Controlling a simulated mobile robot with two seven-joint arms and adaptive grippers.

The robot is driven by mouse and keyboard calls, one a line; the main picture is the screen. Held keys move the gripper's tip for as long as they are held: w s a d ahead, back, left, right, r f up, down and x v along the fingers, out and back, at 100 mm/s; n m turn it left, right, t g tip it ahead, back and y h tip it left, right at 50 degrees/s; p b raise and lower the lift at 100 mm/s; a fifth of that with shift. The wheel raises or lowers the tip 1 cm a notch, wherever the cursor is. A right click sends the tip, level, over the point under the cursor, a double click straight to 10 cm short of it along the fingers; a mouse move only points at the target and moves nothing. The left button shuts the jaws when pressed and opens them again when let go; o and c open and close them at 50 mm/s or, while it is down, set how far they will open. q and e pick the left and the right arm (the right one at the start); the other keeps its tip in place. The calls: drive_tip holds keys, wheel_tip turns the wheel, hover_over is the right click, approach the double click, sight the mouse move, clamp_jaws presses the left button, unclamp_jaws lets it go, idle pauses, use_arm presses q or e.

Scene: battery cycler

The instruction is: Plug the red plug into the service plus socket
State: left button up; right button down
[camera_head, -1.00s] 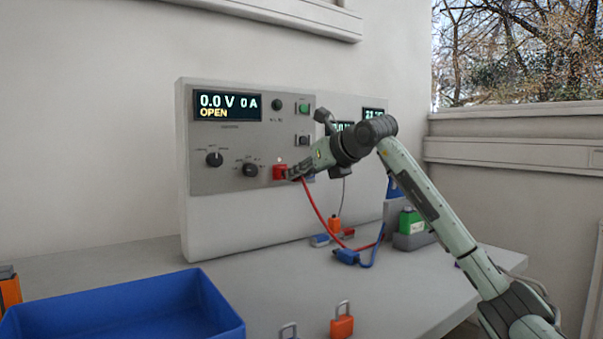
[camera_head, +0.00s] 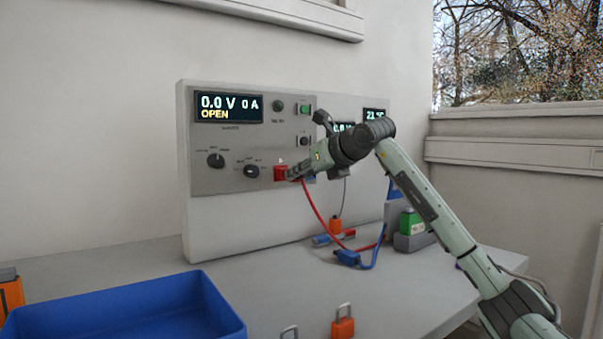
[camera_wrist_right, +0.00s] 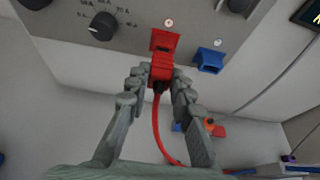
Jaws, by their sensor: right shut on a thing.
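The red plug (camera_wrist_right: 161,74) is between the fingers of my right gripper (camera_wrist_right: 160,84), which is shut on it. Its red lead hangs down below. The plug's front end meets the red socket (camera_wrist_right: 164,41) on the cycler's panel in the right wrist view; I cannot tell how deep it sits. In the head view the red socket (camera_head: 280,173) is at the panel's lower right, and my right gripper (camera_head: 293,174) reaches it from the right, hiding most of the plug. A blue socket (camera_wrist_right: 208,60) sits beside the red one. My left gripper is out of view.
The panel display (camera_head: 228,107) reads 0.0 V, 0 A, OPEN. Knobs (camera_head: 216,160) sit left of the sockets. A blue plug (camera_head: 347,258) and leads lie on the bench below my arm. A blue tray (camera_head: 222,304) and an orange padlock (camera_head: 343,328) are in front.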

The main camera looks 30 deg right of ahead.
drive_tip(key=shift+w, duration=0.4)
drive_tip(key=c, duration=1.3)
unclamp_jaws()
drive_tip(key=shift+o, duration=0.2)
drive_tip(key=shift+s, duration=0.1)
drive_tip(key=a+v, duration=0.1)
drive_tip(key=v, duration=1)
drive_tip(key=shift+s+d+r, duration=0.15)
drive_tip(key=shift+s+d, duration=0.25)
drive_tip(key=shift+d, duration=0.05)
